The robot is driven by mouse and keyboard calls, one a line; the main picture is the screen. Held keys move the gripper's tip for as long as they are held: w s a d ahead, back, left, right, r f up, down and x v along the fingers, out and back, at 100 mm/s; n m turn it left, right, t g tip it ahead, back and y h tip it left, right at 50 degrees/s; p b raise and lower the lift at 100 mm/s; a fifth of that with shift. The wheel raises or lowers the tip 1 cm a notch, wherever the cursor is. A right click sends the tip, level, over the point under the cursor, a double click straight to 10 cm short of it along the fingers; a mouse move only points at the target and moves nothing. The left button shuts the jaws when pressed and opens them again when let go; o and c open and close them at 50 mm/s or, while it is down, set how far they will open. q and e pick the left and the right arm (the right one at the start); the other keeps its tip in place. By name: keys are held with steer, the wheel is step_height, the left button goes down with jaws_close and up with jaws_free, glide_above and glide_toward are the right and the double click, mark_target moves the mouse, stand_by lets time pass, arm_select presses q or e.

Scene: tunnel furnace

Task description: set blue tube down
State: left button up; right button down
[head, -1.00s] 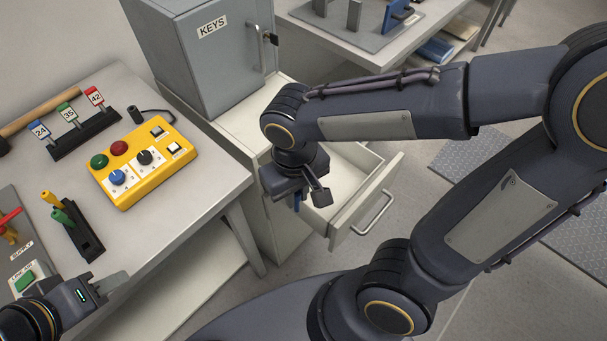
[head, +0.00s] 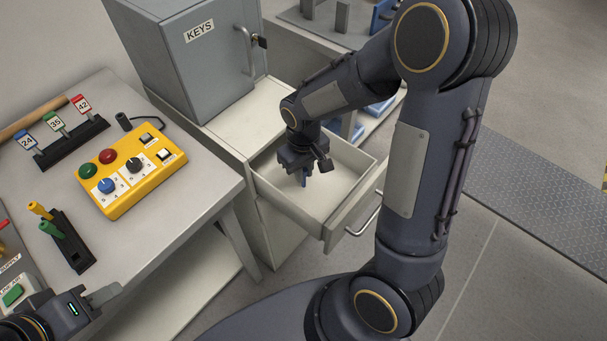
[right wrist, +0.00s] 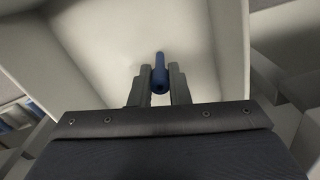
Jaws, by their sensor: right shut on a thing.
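The blue tube (right wrist: 160,75) is between the fingers of my right gripper (right wrist: 160,86), which is shut on it. In the head view, my right gripper (head: 303,170) points down over the open drawer (head: 341,164) of the white cabinet, with a small piece of the blue tube (head: 304,180) showing below it. The right wrist view shows the pale drawer floor under the tube; I cannot tell whether they touch. My left gripper (head: 104,295) is at the lower left beside the workbench, and its fingers are seen too edge-on to judge.
The grey KEYS box (head: 190,60) stands on the cabinet behind the drawer. A yellow control box (head: 130,175), a black stand with green and yellow handles (head: 72,250), and a tag rack (head: 75,140) are on the workbench (head: 185,205). The drawer looks empty.

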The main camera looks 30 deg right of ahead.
steer(key=shift+f, duration=0.95)
steer(key=shift+f, duration=0.15)
steer(key=c, duration=1.4)
jaws_free()
steer(key=shift+o, duration=0.2)
